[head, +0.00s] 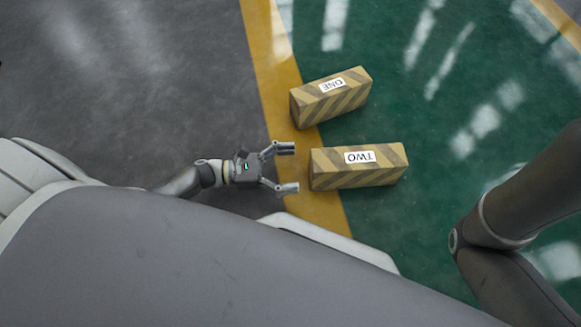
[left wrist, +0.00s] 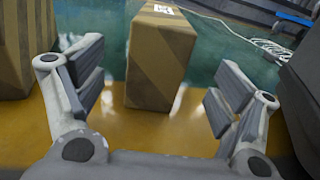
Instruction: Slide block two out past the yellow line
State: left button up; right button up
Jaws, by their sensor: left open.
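Block two (head: 357,168), a striped tan and brown box labelled TWO, lies on the green floor with its left end over the edge of the yellow line (head: 325,209). My left gripper (head: 289,168) is open and empty just left of that end, over the yellow line. In the left wrist view, block two (left wrist: 158,58) stands ahead, between the open fingers (left wrist: 158,92) and apart from them. Its label is cut off at the top there. My right gripper is out of view; part of my right arm shows at the right in the head view.
Block one (head: 331,97), similarly striped, lies above block two, also partly on the yellow line. It shows at the left in the left wrist view (left wrist: 24,45), near the left finger. Grey floor (head: 150,90) left of the line is clear.

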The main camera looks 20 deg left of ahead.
aim_at(332, 165)
pick_arm(q)
jog(key=b+x, duration=0.4)
jog(key=x, duration=0.5)
jog(key=shift+w+d, duration=0.2)
jog(key=shift+d, duration=0.2)
jog(key=shift+w+d, duration=0.25)
jog(key=shift+d, duration=0.15)
jog(key=c, duration=1.8)
